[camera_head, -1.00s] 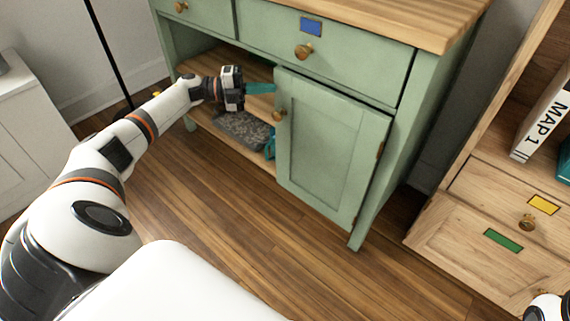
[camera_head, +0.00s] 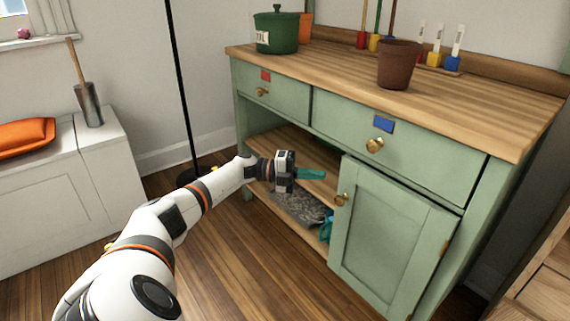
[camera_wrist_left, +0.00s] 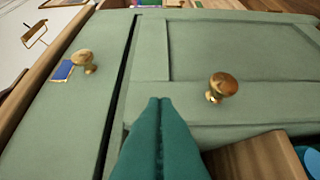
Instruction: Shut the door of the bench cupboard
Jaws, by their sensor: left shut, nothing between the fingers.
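The green bench cupboard door (camera_head: 392,235) is hinged on its right side and has a brass knob (camera_head: 342,199) near its upper left corner. It stands in line with the bench front or nearly so; I cannot tell if a small gap is left. In the left wrist view the door (camera_wrist_left: 250,50) and its knob (camera_wrist_left: 221,86) are seen close up. My left gripper (camera_head: 322,175) has its teal fingers together and empty. It is just left of the knob, before the open shelves. In the wrist view the fingertips (camera_wrist_left: 159,100) appear over the door, beside the knob. My right gripper is out of view.
Above the door is a drawer with a blue label (camera_head: 383,124). Open shelves (camera_head: 290,165) left of it hold a grey item (camera_head: 298,207). A brown pot (camera_head: 398,65) and a green pot (camera_head: 277,30) stand on the worktop. A black pole (camera_head: 178,80) stands behind my arm.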

